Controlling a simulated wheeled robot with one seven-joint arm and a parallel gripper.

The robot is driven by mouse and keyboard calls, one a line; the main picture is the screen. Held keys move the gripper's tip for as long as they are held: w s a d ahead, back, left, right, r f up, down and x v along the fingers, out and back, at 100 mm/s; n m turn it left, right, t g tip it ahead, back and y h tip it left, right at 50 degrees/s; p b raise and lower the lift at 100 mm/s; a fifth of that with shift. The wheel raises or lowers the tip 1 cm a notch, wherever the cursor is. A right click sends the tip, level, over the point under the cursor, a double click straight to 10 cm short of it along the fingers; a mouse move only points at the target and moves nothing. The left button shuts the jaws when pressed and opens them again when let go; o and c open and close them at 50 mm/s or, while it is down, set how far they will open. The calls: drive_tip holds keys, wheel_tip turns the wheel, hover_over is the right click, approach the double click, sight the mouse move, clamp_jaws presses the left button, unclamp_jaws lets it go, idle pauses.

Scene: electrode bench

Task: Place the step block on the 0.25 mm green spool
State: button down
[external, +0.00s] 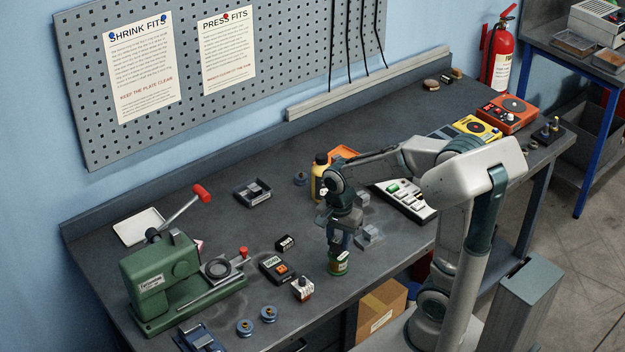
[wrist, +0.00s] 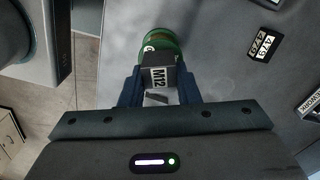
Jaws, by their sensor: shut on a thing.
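My gripper (external: 341,236) points down over the bench. In the wrist view my gripper (wrist: 158,85) is shut on a dark block marked M12 (wrist: 160,76), which appears to be the step block. A green spool (external: 338,264) stands upright on the bench directly below my gripper. In the wrist view the green spool (wrist: 151,38) shows just beyond the block, which partly covers it. I cannot tell whether the block touches the spool's top. The spool's size marking is not readable.
A black labelled box (external: 302,289) and a small meter (external: 274,270) stand left of the spool. Two blue spools (external: 257,321) lie near the front edge. A grey block (external: 370,237) is close on the right, and a yellow bottle (external: 319,178) stands behind.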

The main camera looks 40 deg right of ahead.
drive_tip(key=shift+f, duration=0.85)
drive_tip(key=shift+f, duration=0.2)
drive_tip(key=c, duration=1.1)
unclamp_jaws()
